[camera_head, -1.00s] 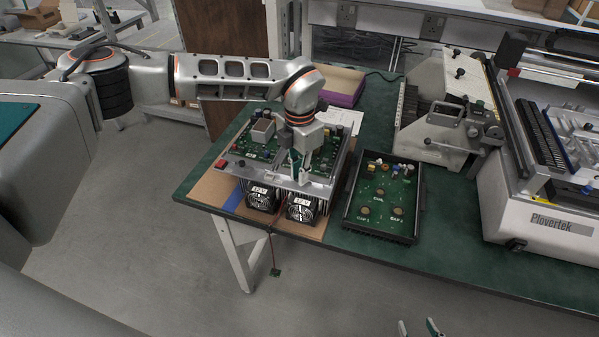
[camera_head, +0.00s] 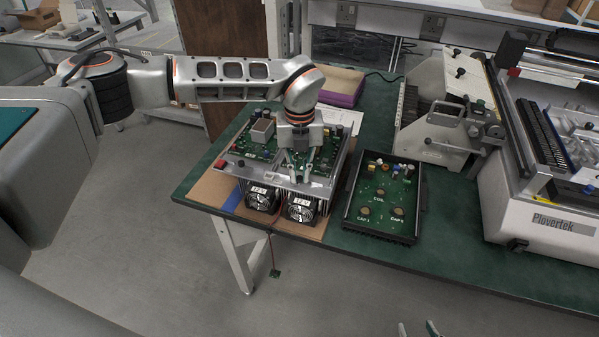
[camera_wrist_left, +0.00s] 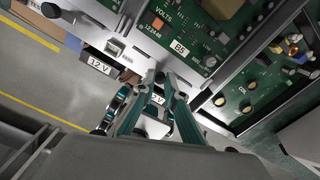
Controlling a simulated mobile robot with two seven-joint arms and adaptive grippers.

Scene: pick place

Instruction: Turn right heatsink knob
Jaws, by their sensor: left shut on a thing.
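The heatsink unit is a green circuit board (camera_head: 262,140) on a grey metal frame, with two fans labelled 12 V at its front, on the near left of the table. My left gripper (camera_head: 299,176) reaches down to the frame's front rail, above the right fan (camera_head: 302,208). In the left wrist view the left fingertips (camera_wrist_left: 160,82) meet at the rail, by the partly covered right 12 V label (camera_wrist_left: 157,99). My right gripper (camera_head: 418,328) shows only two separated fingertips at the bottom edge, open and empty.
A black tray with a green board (camera_head: 382,200) lies just right of the heatsink unit. A white Plovertek machine (camera_head: 540,222) fills the table's right side. A purple-edged box (camera_head: 342,90) stands behind. The table's front edge is close to the fans.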

